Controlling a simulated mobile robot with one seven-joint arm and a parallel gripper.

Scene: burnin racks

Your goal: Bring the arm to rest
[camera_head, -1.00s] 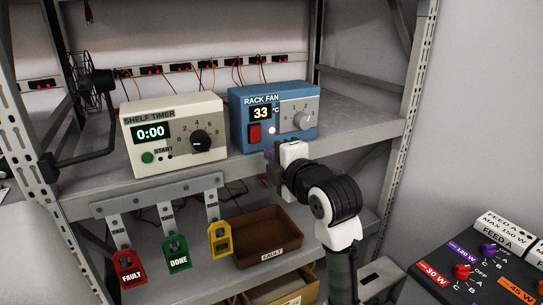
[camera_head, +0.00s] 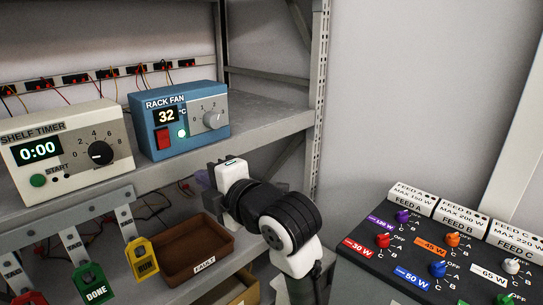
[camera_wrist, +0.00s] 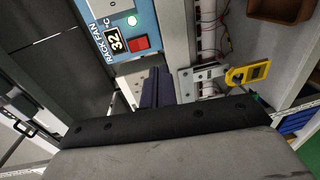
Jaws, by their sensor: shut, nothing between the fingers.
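My arm reaches up from the lower right in the head view. My gripper (camera_head: 203,179) is at its far end, just in front of the shelf edge, below and right of the blue rack fan box (camera_head: 180,122) and apart from it. Its fingertips are partly hidden behind the wrist. In the wrist view the dark fingers (camera_wrist: 153,88) are together with nothing visible between them. The rack fan box also shows there upside-slanted at the top (camera_wrist: 125,30). Its display reads 32 °C, its red switch (camera_head: 163,138) is on the front, and a green light (camera_head: 182,133) is lit.
A shelf timer (camera_head: 68,150) reading 0:00 stands left of the fan. Below hang a green DONE tag (camera_head: 92,283) and a yellow tag (camera_head: 142,258) near a brown FAULT tray (camera_head: 176,262). A dark feed panel with knobs (camera_head: 400,255) lies right. The rack post (camera_head: 319,100) stands behind the arm.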

